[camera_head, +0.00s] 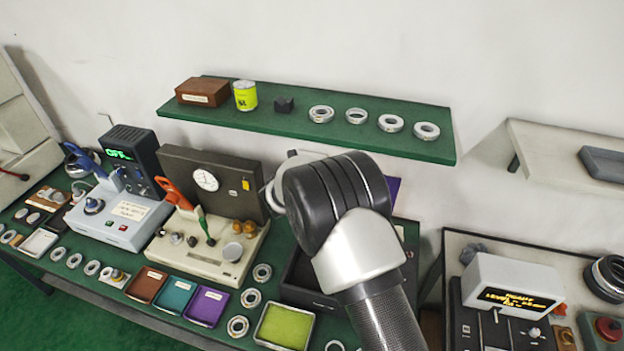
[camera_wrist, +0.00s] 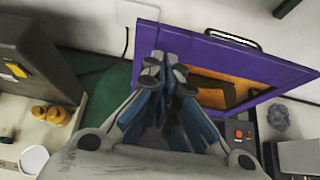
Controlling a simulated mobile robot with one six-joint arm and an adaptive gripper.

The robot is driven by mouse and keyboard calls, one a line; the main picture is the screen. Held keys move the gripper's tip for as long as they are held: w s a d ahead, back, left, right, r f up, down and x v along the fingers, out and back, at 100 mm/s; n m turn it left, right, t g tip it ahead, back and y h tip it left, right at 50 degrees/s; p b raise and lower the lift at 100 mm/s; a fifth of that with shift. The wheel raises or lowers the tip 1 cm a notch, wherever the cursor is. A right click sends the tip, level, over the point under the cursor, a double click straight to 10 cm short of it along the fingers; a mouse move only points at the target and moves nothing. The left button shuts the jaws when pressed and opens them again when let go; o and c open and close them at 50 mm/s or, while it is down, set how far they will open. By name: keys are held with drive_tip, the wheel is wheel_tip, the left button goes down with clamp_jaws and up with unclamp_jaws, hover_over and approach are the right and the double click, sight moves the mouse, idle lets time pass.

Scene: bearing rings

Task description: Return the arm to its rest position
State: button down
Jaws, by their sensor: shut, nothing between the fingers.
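My arm (camera_head: 350,220) reaches up from the bottom of the head view, over the green workbench, with its black and silver joint in front of the bench's back part. My gripper (camera_wrist: 168,66) shows in the wrist view, its grey and blue fingers drawn together and holding nothing. It points toward a purple-framed panel (camera_wrist: 222,48) with a dark handle; I cannot tell whether it touches the panel. In the head view my arm hides most of the gripper and much of the purple panel (camera_head: 393,190).
A green shelf (camera_head: 300,121) holding several rings, a yellow-green can (camera_head: 245,95) and a brown box (camera_head: 203,91) runs along the wall. A dark gauge box (camera_head: 213,181), beige lever unit (camera_head: 215,250) and small coloured trays stand left of my arm. A display unit (camera_head: 512,287) stands right.

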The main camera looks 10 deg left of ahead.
drive_tip(key=s+r, duration=0.6)
drive_tip(key=r, duration=0.1)
drive_tip(key=s+d+r+m+g+h+b, duration=0.1)
drive_tip(key=d+r+m+h+b, duration=0.15)
drive_tip(key=d+m, duration=0.4)
drive_tip(key=s+d+r+m+h+b, duration=0.1)
drive_tip(key=s+d+r+m+b, duration=0.2)
drive_tip(key=d, duration=0.7)
drive_tip(key=s+d+f+m+g+h+b, duration=0.1)
drive_tip(key=s+d+m+g+b, duration=0.2)
drive_tip(key=s+d+m+b, duration=0.6)
drive_tip(key=s+d+f+m+g+y+b, duration=0.1)
drive_tip(key=s+d+f+m, duration=0.1)
drive_tip(key=s+d+m, duration=0.4)
drive_tip(key=s+d+f+m+g+y+b, duration=0.1)
drive_tip(key=s+d+f+m, duration=0.2)
drive_tip(key=s, duration=0.5)
drive_tip(key=s+a+f+m+y+b, duration=0.1)
drive_tip(key=s+f+m+b, duration=0.1)
drive_tip(key=s+f+m, duration=0.1)
drive_tip(key=s+a+f+m+y+b, duration=0.1)
drive_tip(key=s+f+m+y+b, duration=0.1)
drive_tip(key=s+m, duration=0.3)
drive_tip(key=s+f, duration=0.1)
drive_tip(key=s, duration=0.2)
drive_tip(key=shift+g, duration=0.4)
drive_tip(key=shift+a, duration=0.15)
